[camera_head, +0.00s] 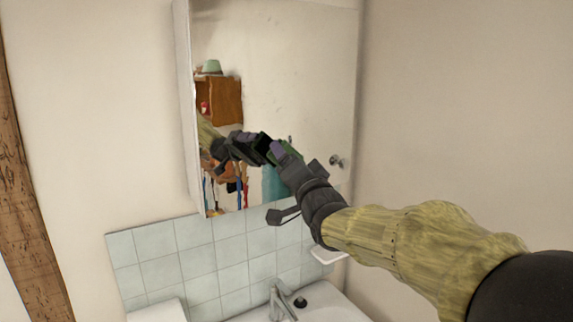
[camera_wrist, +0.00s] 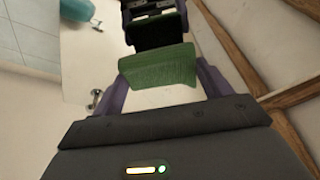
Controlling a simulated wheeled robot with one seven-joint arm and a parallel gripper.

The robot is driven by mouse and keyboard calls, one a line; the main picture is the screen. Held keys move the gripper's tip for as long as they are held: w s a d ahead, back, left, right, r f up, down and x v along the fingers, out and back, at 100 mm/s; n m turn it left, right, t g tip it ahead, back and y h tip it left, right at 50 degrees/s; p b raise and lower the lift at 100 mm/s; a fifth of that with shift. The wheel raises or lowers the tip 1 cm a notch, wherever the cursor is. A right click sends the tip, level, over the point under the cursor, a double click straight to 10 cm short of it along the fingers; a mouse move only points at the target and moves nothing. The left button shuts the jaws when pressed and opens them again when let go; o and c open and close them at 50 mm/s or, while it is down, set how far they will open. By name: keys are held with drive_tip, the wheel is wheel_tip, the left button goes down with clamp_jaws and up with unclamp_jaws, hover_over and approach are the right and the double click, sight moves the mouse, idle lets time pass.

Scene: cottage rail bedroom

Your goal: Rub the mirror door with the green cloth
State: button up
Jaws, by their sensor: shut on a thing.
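The mirror door (camera_head: 310,75) of the wall cabinet fills the upper middle of the head view, with a round knob (camera_head: 336,161) at its lower right. My gripper (camera_head: 275,150) is at the lower part of the mirror, with its reflection meeting it from the left. The green cloth (camera_wrist: 160,68) is between my fingers in the wrist view, and my gripper (camera_wrist: 158,85) is shut on it. In the head view the cloth is mostly hidden by the fingers. The cloth is at or very close to the glass; I cannot tell whether it touches.
Pale tiles (camera_head: 198,262) line the wall below the cabinet. A white basin (camera_head: 318,302) with a metal tap (camera_head: 279,298) stands under my arm. A wooden beam (camera_head: 27,200) runs along the left. The wall to the right is bare.

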drive_tip(key=shift+s+d, duration=0.65)
drive_tip(key=shift+s, duration=0.3)
drive_tip(key=shift+d+b, duration=0.1)
drive_tip(key=shift+b, duration=0.2)
drive_tip(key=shift+s+d, duration=0.4)
drive_tip(key=shift+s, duration=0.25)
drive_tip(key=shift+s+d, duration=0.35)
drive_tip(key=shift+s, duration=0.25)
